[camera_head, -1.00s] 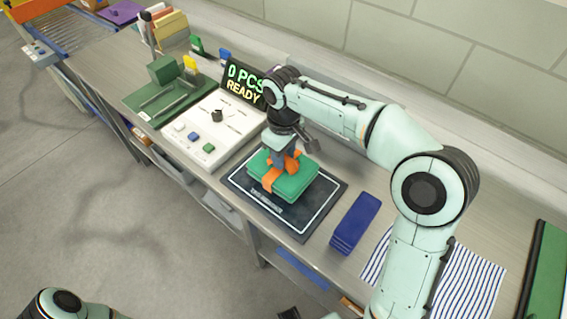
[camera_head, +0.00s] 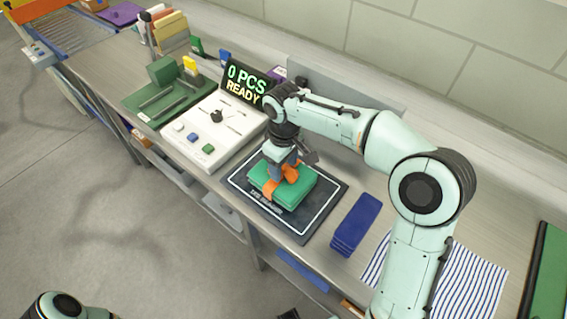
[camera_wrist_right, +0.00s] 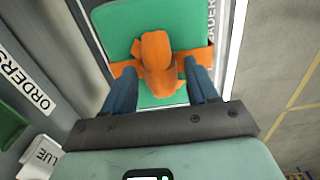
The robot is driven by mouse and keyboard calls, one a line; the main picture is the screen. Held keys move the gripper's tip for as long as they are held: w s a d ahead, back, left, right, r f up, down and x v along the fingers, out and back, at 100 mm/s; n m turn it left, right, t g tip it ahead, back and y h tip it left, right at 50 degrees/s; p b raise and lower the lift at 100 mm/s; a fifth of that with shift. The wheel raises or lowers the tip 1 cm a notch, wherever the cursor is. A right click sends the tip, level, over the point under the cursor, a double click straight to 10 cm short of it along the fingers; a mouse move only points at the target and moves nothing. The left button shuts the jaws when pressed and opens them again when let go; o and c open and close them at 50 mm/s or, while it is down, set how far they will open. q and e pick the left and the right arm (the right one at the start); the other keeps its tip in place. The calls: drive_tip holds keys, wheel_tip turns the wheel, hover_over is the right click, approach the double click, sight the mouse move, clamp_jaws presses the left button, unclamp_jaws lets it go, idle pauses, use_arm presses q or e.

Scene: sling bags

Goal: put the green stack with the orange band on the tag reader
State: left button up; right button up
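The green stack with the orange band (camera_head: 297,192) lies flat on the tag reader (camera_head: 317,223), a dark pad with a white border line. Part of the pad's lettering shows in the right wrist view. My right gripper (camera_head: 284,174) points down over the stack. In the right wrist view its two blue-grey fingers (camera_wrist_right: 160,84) stand either side of the band's raised orange knot (camera_wrist_right: 157,62), with narrow green gaps showing between, so it looks open. The stack's green top (camera_wrist_right: 170,20) shows beyond the fingers. My left gripper cannot be made out.
A blue stack (camera_head: 356,224) lies right of the pad, before a striped cloth (camera_head: 465,275). A white control panel (camera_head: 225,130) and a display reading "0 PCS READY" (camera_head: 248,84) stand to the left. A green tray (camera_head: 150,112) is farther left.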

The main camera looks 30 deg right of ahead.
use_arm(q)
drive_tip(key=w+r+p, duration=0.1)
drive_tip(key=r+p, duration=0.1)
drive_tip(key=r, duration=0.1)
drive_tip(key=shift+w, duration=0.35)
use_arm(e)
wheel_tip(320, 180, up, 12)
drive_tip(key=shift+r, duration=0.15)
